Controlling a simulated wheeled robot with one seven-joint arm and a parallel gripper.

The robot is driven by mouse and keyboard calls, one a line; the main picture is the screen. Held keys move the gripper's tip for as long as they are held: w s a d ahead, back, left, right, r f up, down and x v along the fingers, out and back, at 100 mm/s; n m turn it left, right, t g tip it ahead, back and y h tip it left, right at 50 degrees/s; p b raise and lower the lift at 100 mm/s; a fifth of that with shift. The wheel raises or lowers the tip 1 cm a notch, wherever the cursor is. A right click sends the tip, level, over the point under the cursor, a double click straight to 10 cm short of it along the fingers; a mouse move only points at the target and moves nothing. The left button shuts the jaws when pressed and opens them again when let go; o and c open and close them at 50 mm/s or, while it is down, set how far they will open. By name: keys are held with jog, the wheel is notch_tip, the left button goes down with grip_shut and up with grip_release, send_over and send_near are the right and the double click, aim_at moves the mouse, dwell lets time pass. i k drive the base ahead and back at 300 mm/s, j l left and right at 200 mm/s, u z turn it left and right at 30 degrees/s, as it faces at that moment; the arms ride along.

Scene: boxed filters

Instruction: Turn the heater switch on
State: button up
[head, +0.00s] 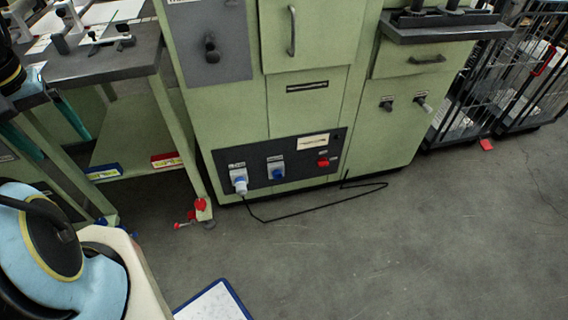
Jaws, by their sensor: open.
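A pale green machine cabinet (305,105) stands in the middle of the head view. Low on its front is a dark panel (256,177) with a red switch (323,162), two blue sockets, the right one (276,168) empty, and a white-and-blue plug (239,180) in the left one. A black knob (211,50) sits on a grey plate higher up. The labels are too small to read, so I cannot tell which control is the heater switch or whether it is on. My gripper is not in view; light-blue parts of my arm show at the lower left.
A green workbench (100,66) with a lower shelf stands left of the cabinet. A black cable (300,213) lies on the floor before the panel. Black wire cages (490,85) stand at the right. A blue-edged clipboard (215,303) lies bottom centre.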

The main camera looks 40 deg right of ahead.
aim_at(322, 162)
jog(key=l+z, duration=0.35)
jog(key=i+l+z, duration=0.1)
jog(key=z, duration=0.25)
jog(key=i+l+z, duration=0.1)
jog(key=z, duration=0.25)
jog(key=l, duration=0.05)
